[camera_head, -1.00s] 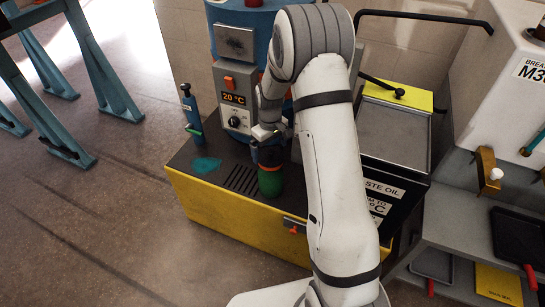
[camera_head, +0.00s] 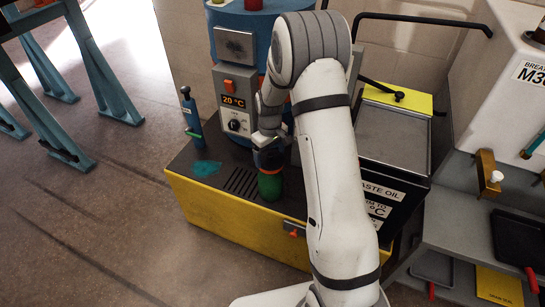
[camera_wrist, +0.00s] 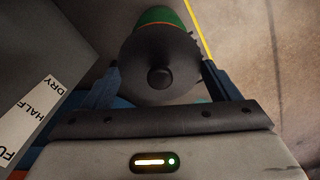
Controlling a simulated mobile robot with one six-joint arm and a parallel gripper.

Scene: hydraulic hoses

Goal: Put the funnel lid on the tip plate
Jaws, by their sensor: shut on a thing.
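My gripper (camera_head: 267,148) is over the dark top of the yellow cabinet, partly hidden by my arm in the head view. In the wrist view its two fingers are shut on the sides of a dark round lid (camera_wrist: 160,45) with a black knob in its middle, which I take for the funnel lid. A green rounded body (camera_wrist: 157,14) with an orange-red band shows right behind the lid. In the head view this green body (camera_head: 270,187) is upright below my gripper. I cannot tell whether lid and green body touch. A flat grey plate (camera_head: 392,137) on the waste-oil box may be the tip plate.
The yellow cabinet (camera_head: 225,218) has a dark slotted top with a teal patch. A blue tank with a temperature display (camera_head: 234,101) stands behind, and a blue upright tool (camera_head: 190,118) at left. The waste-oil box (camera_head: 378,200) with its handle rail is at right.

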